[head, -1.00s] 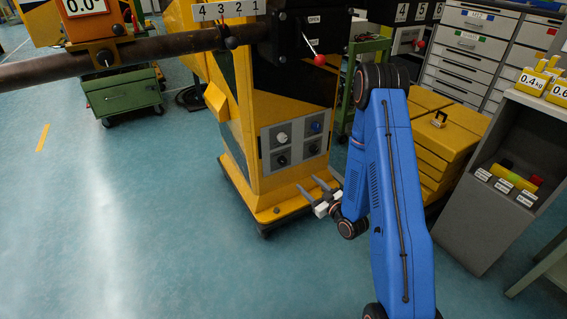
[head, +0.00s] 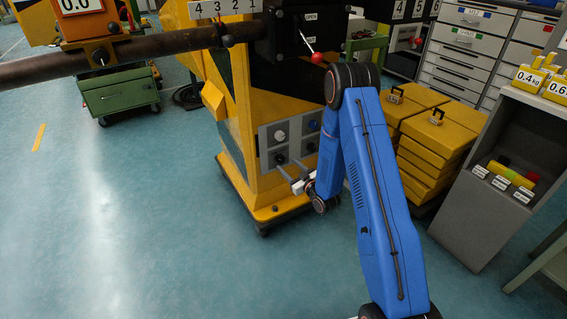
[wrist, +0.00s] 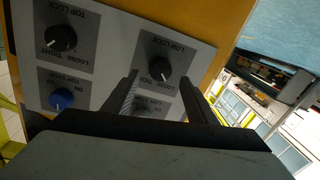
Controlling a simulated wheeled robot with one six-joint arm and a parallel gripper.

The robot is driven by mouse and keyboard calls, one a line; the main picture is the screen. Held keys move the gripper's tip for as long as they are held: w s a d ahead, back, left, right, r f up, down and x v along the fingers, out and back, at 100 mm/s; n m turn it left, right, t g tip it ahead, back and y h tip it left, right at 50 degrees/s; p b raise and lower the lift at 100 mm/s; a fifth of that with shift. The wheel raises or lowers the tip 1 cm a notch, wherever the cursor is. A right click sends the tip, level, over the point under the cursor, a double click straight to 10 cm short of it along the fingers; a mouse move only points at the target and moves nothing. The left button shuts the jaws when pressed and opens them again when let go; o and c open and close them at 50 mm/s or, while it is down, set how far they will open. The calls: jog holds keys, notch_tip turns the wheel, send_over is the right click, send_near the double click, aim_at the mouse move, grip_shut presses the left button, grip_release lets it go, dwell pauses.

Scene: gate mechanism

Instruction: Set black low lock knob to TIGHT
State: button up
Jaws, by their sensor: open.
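The black low lock knob (wrist: 160,66) sits on a grey panel, under an upside-down LOW LOCK label. Its white mark points down and slightly right in the wrist view; I cannot tell firmly which printed word it meets. My gripper (wrist: 161,82) is open, with one finger on each side of the knob in the picture and the tips just short of it or level with it; contact cannot be told. In the head view the knob (head: 280,158) is at the panel's lower left, with my gripper (head: 287,170) right at it.
The black top lock knob (wrist: 61,38) and blue end stop knob (wrist: 61,99) are on the same panel. A fourth knob is partly hidden between the fingers; in the head view it is pale (head: 281,136). Yellow boxes (head: 425,150) stand at the right. The floor in front is clear.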

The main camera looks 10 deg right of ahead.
aim_at(281, 160)
jog(key=shift+x, duration=2.05)
jog(key=c, duration=1.1)
